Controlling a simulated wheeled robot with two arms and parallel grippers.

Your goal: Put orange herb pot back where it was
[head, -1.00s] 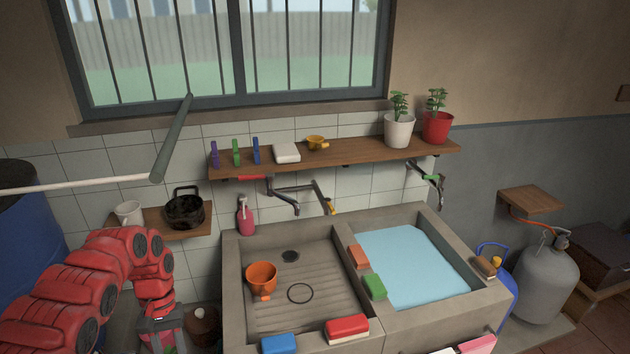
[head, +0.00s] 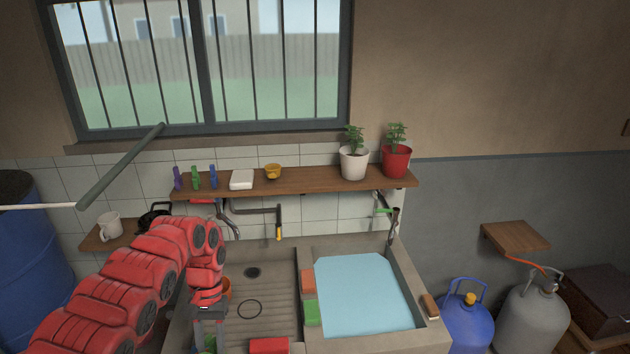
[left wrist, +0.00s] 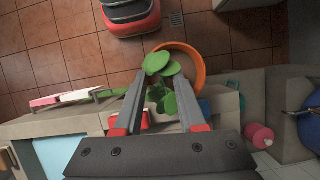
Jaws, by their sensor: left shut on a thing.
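My left gripper (left wrist: 160,85) is shut on the orange herb pot (left wrist: 198,62). In the left wrist view its orange rim and green leaves show at and beyond the fingertips, with floor tiles behind. In the head view the left gripper (head: 208,322) points down over the sink's front left part, with a bit of green leaf below it. The pot's body is mostly hidden there. The wooden shelf (head: 310,181) under the window holds a white pot (head: 354,164) and a red pot (head: 396,161), both with plants, at its right end. My right gripper is not in view.
The shelf is bare between cup and white pot. Taps (head: 279,232) project below it.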

